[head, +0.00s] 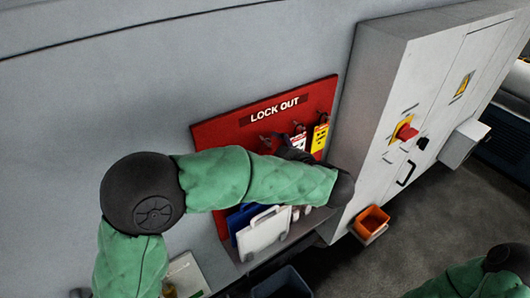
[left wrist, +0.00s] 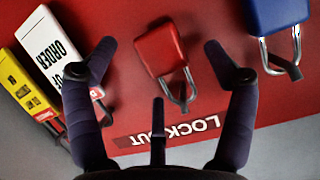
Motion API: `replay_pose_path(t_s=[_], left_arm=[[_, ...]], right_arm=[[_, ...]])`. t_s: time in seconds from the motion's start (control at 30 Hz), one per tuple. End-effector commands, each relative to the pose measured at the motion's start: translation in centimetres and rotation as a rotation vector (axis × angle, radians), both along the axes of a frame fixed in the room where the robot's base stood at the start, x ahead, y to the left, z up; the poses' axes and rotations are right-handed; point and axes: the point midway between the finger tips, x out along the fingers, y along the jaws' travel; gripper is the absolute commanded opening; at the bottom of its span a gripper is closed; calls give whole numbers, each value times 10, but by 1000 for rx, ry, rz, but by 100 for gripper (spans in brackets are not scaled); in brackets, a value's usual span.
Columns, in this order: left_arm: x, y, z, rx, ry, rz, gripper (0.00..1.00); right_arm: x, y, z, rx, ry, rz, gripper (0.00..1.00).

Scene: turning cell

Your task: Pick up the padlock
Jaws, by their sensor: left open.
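A red padlock (left wrist: 160,50) with a metal shackle hangs on a peg of the red lockout board (left wrist: 130,15) in the left wrist view. My left gripper (left wrist: 160,48) is open, its dark fingers on either side of the padlock's body, with gaps showing between. A blue padlock (left wrist: 277,14) hangs at the upper right, outside the fingers. In the head view my left gripper (head: 290,148) is at the front of the board (head: 230,130), and the arm hides much of it. I cannot pick out the red padlock there. My right gripper is not in view.
White tag (left wrist: 55,45) and yellow tag (left wrist: 28,88) hang close beside one finger. In the head view, a white case (head: 263,232) stands below the board.

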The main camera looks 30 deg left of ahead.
Motion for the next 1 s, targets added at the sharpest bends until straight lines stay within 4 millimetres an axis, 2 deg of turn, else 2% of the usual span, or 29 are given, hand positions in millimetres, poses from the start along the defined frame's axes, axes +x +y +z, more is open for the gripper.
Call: replay_pose_path(t_s=[0.27, 0.4, 0.5, 0.87, 1.0], left_arm=[[2, 2, -2, -1, 0, -1, 84], [2, 2, -1, -1, 0, -1, 45], [2, 2, -1, -1, 1, -1, 19], [2, 2, -1, -1, 0, -2, 19], [2, 2, 5, -1, -1, -2, 19]], right_arm=[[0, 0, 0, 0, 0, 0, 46], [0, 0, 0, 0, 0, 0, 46], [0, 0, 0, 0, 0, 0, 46], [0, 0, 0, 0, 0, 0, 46], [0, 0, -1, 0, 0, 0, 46]])
